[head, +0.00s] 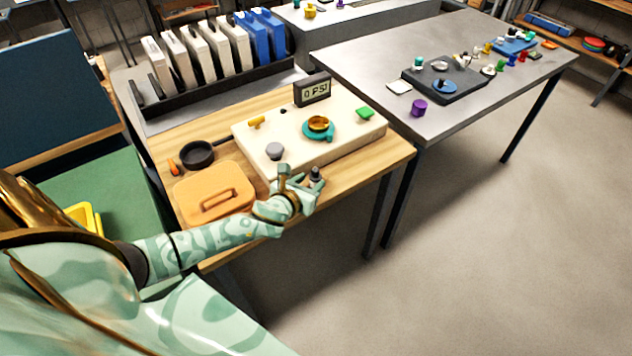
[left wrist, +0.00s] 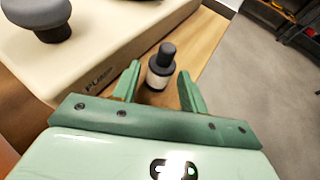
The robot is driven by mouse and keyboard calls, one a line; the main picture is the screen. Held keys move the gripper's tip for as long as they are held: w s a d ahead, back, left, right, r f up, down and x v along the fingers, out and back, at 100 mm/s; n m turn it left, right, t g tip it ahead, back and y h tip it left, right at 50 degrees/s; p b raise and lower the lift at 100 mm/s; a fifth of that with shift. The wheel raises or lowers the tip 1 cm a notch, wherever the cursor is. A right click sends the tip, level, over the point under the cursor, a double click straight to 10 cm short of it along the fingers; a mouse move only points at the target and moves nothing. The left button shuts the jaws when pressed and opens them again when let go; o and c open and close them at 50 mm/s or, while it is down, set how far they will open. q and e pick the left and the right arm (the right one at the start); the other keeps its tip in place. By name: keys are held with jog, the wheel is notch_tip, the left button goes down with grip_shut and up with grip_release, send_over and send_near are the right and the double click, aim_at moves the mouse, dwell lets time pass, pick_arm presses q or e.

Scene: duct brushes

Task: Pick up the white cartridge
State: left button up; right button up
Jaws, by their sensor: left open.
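The white cartridge (left wrist: 158,76) is a small upright cylinder with a white band and a dark cap. It stands on the wooden table beside the cream console, near the table's front edge. In the head view only its dark top (head: 316,173) shows clearly; my gripper hides the rest. My left gripper (head: 301,178) is open, its green fingers pointing toward the cartridge. In the left wrist view the cartridge appears between the two fingertips, with gaps on both sides and no clear contact. My right gripper is not in view.
The cream console (head: 345,142) with knobs and a display (head: 312,90) stands close beyond the gripper. An orange lidded box (head: 240,176) and a black pan (head: 197,154) are to the left. A rack of white and blue panels stands behind. A grey table (head: 480,100) is at right.

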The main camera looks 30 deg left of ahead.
aim_at(313, 180)
pick_arm(q)
jog(key=b+x, duration=0.1)
jog(key=x, duration=0.2)
jog(key=shift+w+d+f, duration=0.1)
jog(key=shift+w+f, duration=0.15)
jog(key=shift+w, duration=0.1)
jog(key=shift+r, duration=0.1)
jog(key=c, duration=0.7)
jog(key=shift+r, duration=0.1)
jog(key=shift+c, duration=0.2)
